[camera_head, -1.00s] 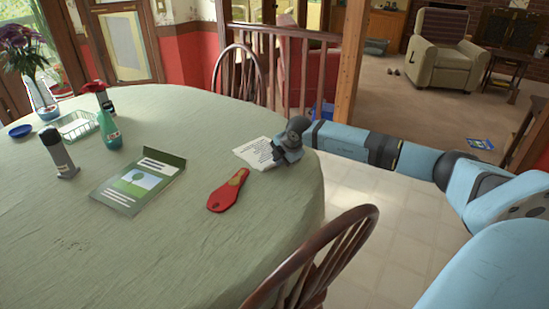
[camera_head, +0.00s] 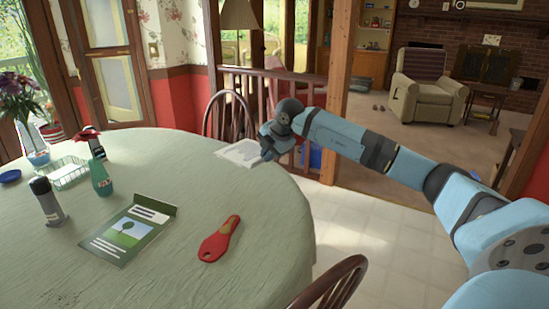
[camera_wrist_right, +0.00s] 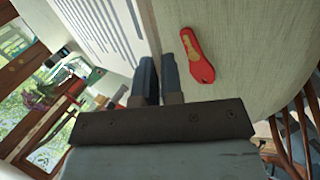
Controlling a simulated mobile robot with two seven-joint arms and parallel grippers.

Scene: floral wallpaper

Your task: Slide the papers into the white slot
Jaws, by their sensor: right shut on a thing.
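The white papers (camera_head: 237,152) with printed lines are held by their near right edge in my right gripper (camera_head: 266,152), above the far right edge of the table. In the right wrist view the papers (camera_wrist_right: 98,25) stretch away at upper left, and the gripper (camera_wrist_right: 158,70) is shut on them. A pale wire rack (camera_head: 66,176) stands on the table at the far left, apart from the papers. I cannot make out a distinct white slot. My left gripper is not in view.
On the green-clothed table (camera_head: 180,275) lie a green booklet (camera_head: 130,232) and a red spoon rest (camera_head: 220,240). A dark bottle (camera_head: 47,202), a green bottle (camera_head: 101,178) and a flower vase (camera_head: 35,148) stand near the rack. The table's middle is mostly clear.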

